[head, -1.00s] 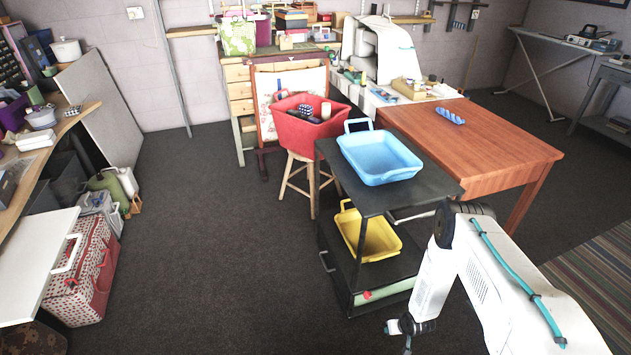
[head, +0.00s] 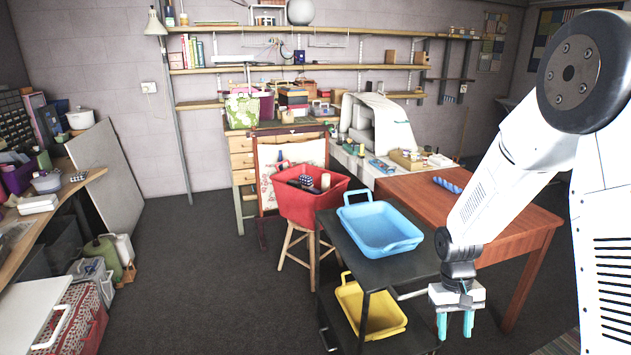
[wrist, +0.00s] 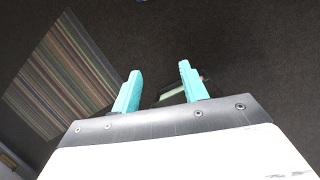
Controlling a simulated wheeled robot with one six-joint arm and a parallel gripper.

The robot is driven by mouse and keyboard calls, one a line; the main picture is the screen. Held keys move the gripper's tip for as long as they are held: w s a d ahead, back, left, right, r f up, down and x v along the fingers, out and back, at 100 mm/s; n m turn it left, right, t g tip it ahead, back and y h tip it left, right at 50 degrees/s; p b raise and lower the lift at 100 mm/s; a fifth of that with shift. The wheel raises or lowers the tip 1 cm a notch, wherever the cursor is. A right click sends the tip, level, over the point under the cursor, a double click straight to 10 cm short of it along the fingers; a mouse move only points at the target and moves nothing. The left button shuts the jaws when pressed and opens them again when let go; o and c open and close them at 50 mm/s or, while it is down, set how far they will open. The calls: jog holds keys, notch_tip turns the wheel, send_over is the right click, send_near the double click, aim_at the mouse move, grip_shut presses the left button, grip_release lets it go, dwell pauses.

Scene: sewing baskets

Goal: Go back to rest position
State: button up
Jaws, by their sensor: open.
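My gripper (head: 455,325) hangs at the lower right in the head view, pointing down. Its two teal fingers are apart with nothing between them. It is just right of the black cart (head: 385,268). In the wrist view, the open fingers (wrist: 158,92) are over dark carpet, and a small part of a greenish item shows behind them.
A blue basket (head: 382,228) stands on the cart's top and a yellow basket (head: 372,312) on a lower shelf. A red basket (head: 310,205) with items sits on a stool. A wooden table (head: 510,225) stands behind my arm. Carpet (head: 190,270) at left is clear.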

jog(key=s+a+r+t, duration=0.2)
jog(key=s+r, duration=1)
jog(key=r, duration=0.2)
jog(key=s+a+r+t, duration=0.2)
jog(key=s+a+r, duration=0.1)
jog(key=s+r, duration=0.9)
jog(key=shift+a+r+t+y, duration=0.15)
jog(key=shift+r+t+y, duration=0.2)
jog(key=shift+r, duration=0.55)
